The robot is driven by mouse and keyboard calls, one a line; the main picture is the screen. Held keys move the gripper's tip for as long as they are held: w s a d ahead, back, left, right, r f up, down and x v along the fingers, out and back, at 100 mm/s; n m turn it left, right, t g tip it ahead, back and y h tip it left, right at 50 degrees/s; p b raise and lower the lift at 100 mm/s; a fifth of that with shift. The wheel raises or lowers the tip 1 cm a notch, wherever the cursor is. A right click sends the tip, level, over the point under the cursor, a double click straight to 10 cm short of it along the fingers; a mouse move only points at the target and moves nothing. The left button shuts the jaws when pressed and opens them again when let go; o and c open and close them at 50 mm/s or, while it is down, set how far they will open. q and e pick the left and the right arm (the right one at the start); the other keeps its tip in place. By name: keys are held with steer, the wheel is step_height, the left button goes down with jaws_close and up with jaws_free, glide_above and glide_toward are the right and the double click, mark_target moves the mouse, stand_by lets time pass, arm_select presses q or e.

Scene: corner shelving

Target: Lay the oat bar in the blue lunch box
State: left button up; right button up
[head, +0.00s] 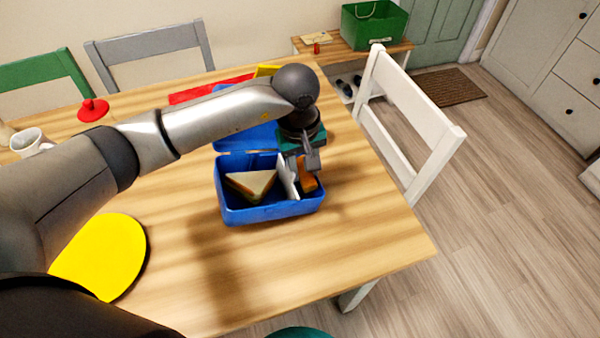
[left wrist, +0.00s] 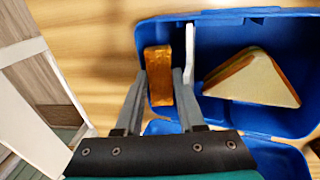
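The blue lunch box (head: 265,214) stands open on the wooden table, and the left wrist view shows its rim (left wrist: 225,18) too. A sandwich half (head: 250,184) fills its left part in the head view, beside a white divider (head: 288,176). The orange-brown oat bar (head: 307,182) is in the narrow part right of the divider. My left gripper (head: 303,172) points down into that part. In the left wrist view its fingers stand on both sides of the bar (left wrist: 158,75), close against it. The bar's underside is hidden. My right gripper is not in view.
A yellow plate (head: 104,258) lies at the table's near left. A red lid (head: 93,109) and a white mug (head: 27,141) are at the far left. A white chair (head: 420,130) stands close to the right edge. The table front is clear.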

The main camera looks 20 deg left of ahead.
mark_target(293, 186)
arm_select(q)
steer(key=shift+o, duration=1.4)
steer(key=shift+g+y, duration=0.4)
steer(key=f, duration=0.1)
steer(key=s+a+f, duration=0.1)
steer(key=f, duration=0.1)
steer(key=s+f, duration=0.1)
steer(key=shift+s+a+f, duration=0.1)
steer(key=shift+a+f, duration=0.05)
steer(key=shift+a, duration=0.2)
steer(key=shift+o, duration=0.6)
steer(key=shift+r+p, duration=0.45)
steer(key=shift+r, duration=0.1)
steer(key=r, duration=0.2)
steer(key=w+r+p, duration=0.1)
steer(key=r, duration=0.2)
steer(key=shift+a+r, duration=0.1)
steer(key=shift+a, duration=0.05)
step_height(293, 186, up, 6)
steer(key=p, duration=0.1)
steer(key=shift+d+r, duration=0.2)
steer(key=shift+d, duration=0.05)
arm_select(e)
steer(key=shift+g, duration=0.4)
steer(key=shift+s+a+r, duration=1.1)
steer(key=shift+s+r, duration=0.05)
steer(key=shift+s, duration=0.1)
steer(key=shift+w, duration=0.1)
